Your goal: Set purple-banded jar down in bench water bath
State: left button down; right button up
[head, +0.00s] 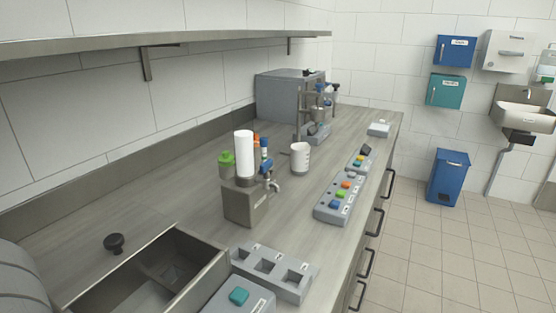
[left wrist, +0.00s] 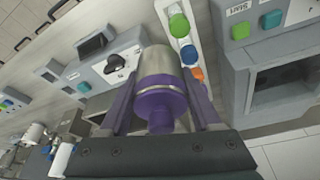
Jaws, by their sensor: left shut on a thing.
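My left gripper (left wrist: 163,110) is shut on the purple-banded jar (left wrist: 157,75) in the left wrist view. The jar has a grey metal body, a purple band and a purple end nearest my palm, with one finger on each side of it. Neither the jar nor a gripper shows in the head view. An open metal-walled basin (head: 205,268), which looks like the bench water bath, is at the bottom left of the head view. Its near part is cut off by the frame. I cannot tell from the wrist view whether the jar is over it. My right gripper is not in view.
A grey box with a teal button (head: 239,296) and a block with square wells (head: 273,270) stand beside the basin.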

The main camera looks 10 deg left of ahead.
pick_arm(q)
jog(key=w+a+m, duration=0.1)
jog(key=w, duration=0.1)
jog(key=w+a+r+m+b, duration=0.1)
jog(key=w+a+m, duration=0.1)
jog(key=w, duration=0.1)
jog(key=w+a+m+t+h+b, duration=0.1)
jog(key=w+a, duration=0.1)
jog(key=w, duration=0.1)
jog(key=shift+w+r+m, duration=0.15)
jog(key=shift+r+m, duration=0.1)
jog(key=shift+m, duration=0.15)
jog(key=w+a+r+m+h+b, duration=0.2)
jog(key=w+a+r+m, duration=0.25)
jog(key=w+r, duration=0.2)
jog(key=f+b, duration=0.2)
jog(key=f, duration=1.4)
jog(key=shift+w, duration=0.2)
jog(key=shift+f+b, duration=0.65)
jog(key=shift+f, duration=1.25)
jog(key=shift+f, duration=0.1)
jog(key=shift+c, duration=1.8)
grip_release()
